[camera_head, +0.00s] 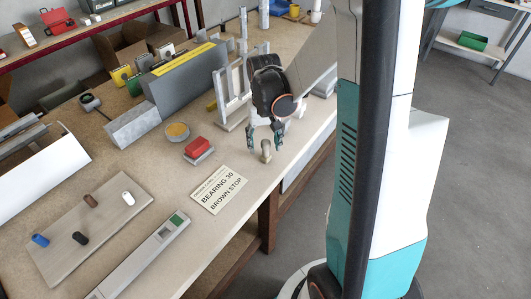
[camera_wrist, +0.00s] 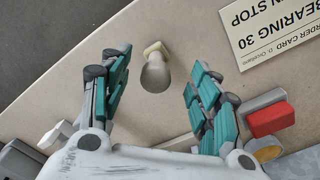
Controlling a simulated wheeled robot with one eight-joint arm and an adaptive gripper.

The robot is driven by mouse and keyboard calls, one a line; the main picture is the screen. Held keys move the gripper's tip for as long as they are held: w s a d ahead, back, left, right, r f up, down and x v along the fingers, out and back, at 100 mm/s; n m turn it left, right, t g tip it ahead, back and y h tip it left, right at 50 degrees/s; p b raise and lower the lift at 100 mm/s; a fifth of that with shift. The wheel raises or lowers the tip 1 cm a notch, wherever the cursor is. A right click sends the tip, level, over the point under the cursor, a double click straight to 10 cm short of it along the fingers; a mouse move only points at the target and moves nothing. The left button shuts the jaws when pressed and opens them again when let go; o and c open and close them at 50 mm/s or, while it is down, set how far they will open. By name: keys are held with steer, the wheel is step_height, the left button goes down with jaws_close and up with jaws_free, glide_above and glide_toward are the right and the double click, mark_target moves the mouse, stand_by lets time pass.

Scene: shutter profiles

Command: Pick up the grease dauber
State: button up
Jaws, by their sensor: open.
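A small beige-grey knobbed object, which looks like the grease dauber (camera_head: 266,153), stands near the table's front edge. In the wrist view its rounded grey body and pale end (camera_wrist: 155,68) show between and slightly beyond my fingers. My gripper (camera_head: 264,138) is open above it, fingers pointing down, one on each side. The teal finger pads (camera_wrist: 156,85) are apart from it, with gaps on both sides. Nothing is held.
A red block on a grey base (camera_head: 198,146), a round yellow-topped tin (camera_head: 177,131) and an order card (camera_head: 219,190) lie to the left. Grey upright profiles (camera_head: 232,95) stand close behind my gripper. The table's front edge (camera_head: 285,171) is near.

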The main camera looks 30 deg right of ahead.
mark_target(266, 156)
steer(key=f+b, duration=0.1)
steer(key=f, duration=0.1)
steer(key=f+b, duration=0.1)
steer(key=f, duration=0.1)
steer(key=shift+d+f, duration=0.2)
steer(key=shift+f, duration=0.2)
steer(key=shift+s+r, duration=0.1)
steer(key=shift+c, duration=0.2)
steer(key=c, duration=1.2)
